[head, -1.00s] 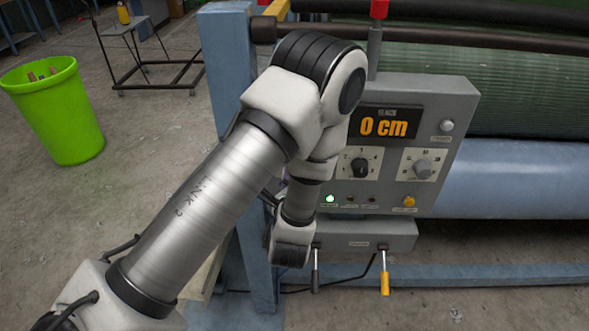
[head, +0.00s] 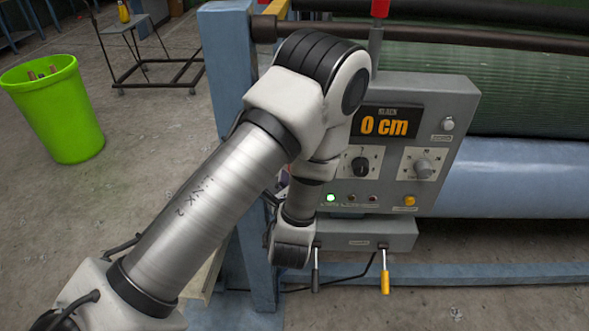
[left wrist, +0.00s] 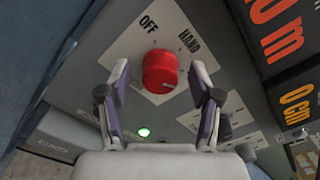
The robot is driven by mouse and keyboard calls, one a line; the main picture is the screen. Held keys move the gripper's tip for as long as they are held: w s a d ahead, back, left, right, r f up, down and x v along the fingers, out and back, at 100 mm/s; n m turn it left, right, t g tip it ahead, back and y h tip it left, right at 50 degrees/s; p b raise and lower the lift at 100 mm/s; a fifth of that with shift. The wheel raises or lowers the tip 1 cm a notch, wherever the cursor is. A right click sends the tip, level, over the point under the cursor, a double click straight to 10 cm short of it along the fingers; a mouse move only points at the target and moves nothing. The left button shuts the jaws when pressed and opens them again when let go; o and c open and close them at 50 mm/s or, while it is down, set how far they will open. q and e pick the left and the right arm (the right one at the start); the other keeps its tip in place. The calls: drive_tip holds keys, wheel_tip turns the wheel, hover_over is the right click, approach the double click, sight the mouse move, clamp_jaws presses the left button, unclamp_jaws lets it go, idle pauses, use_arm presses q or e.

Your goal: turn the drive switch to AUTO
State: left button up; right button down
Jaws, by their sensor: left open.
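The drive switch is a red round knob (left wrist: 160,74) on a pale plate (left wrist: 125,45) in the left wrist view. OFF and HAND are printed beyond the knob; no AUTO label is legible. A pale mark shows on the knob's near right side. My left gripper (left wrist: 161,67) is open, with one fingertip to each side of the knob and a gap between them and it. In the head view my left arm hides the switch and the gripper. My right gripper is in neither view.
The grey control box (head: 458,130) carries a display reading 0 cm (head: 385,126), two dials and a lit green lamp (head: 331,198). Two levers, one yellow-handled (head: 385,283), hang below. A blue post (head: 228,90) stands left of the box. A green bin (head: 60,115) stands far left.

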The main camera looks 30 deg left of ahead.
use_arm(q)
drive_tip(key=v, duration=0.7)
drive_tip(key=shift+s, duration=0.1)
drive_tip(key=s+a+f+n+g+h, duration=0.1)
drive_tip(key=s+f+n+g+h, duration=0.3)
drive_tip(key=f, duration=0.7)
drive_tip(key=s+a+f+n+g+h, duration=0.1)
drive_tip(key=s+f+n+g, duration=0.5)
drive_tip(key=f, duration=0.6)
drive_tip(key=s+d+f+n+g+h, duration=0.2)
drive_tip(key=s+d+n, duration=0.1)
drive_tip(key=s+n, duration=0.2)
drive_tip(key=s+d+f+n+g+h, duration=0.2)
drive_tip(key=s+d+f+n+g, duration=0.1)
drive_tip(key=s+n, duration=0.2)
drive_tip(key=shift+s+d+n+h, duration=0.3)
drive_tip(key=shift+s+n+h, duration=0.1)
drive_tip(key=shift+s, duration=0.35)
